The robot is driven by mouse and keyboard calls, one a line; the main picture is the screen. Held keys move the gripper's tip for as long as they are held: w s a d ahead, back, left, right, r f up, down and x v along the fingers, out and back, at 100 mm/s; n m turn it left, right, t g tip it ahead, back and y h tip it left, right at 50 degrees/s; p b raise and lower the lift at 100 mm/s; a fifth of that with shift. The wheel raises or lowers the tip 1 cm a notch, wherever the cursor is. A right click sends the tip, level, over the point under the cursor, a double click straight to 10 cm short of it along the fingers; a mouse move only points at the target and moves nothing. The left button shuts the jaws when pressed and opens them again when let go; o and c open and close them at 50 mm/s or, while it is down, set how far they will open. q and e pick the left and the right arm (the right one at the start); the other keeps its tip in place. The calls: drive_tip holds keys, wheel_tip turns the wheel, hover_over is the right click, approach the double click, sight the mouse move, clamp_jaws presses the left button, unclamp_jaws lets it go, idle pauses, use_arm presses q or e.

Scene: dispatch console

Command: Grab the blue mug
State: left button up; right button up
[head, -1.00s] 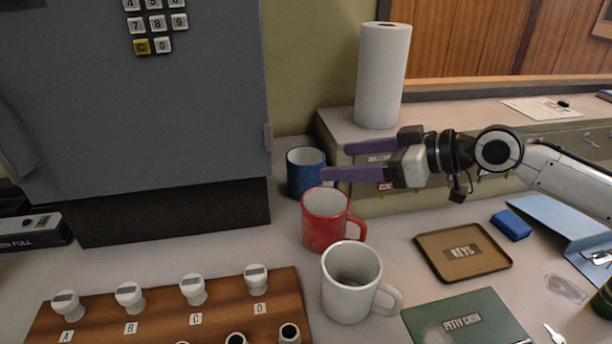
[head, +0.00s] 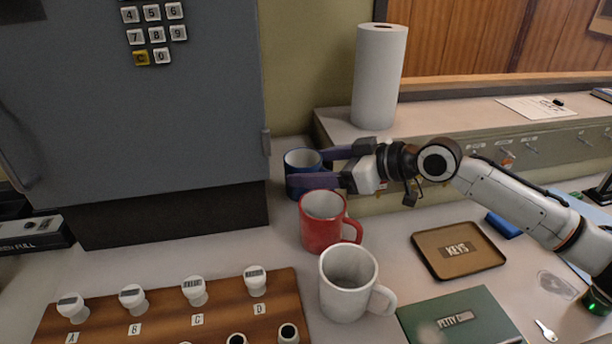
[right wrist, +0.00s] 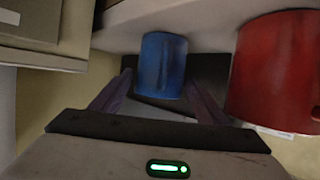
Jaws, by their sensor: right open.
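The blue mug (head: 301,164) stands at the back of the counter, beside the dark base of the grey cabinet. My right gripper (head: 308,167) is open, with its purple fingers reaching left to the mug; one finger hides part of its lower side. In the right wrist view the blue mug (right wrist: 162,65) appears between and beyond the two spread fingers (right wrist: 157,85). I cannot tell whether either finger touches it. My left gripper is not in view.
A red mug (head: 321,225) stands just in front of the blue one, close to the gripper. A white mug (head: 345,290) is nearer. A paper towel roll (head: 379,78) stands on the ledge behind. A keys tray (head: 480,262) lies to the right.

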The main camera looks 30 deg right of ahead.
drive_tip(key=c, duration=0.9)
drive_tip(key=shift+c, duration=0.7)
drive_tip(key=shift+r, duration=0.25)
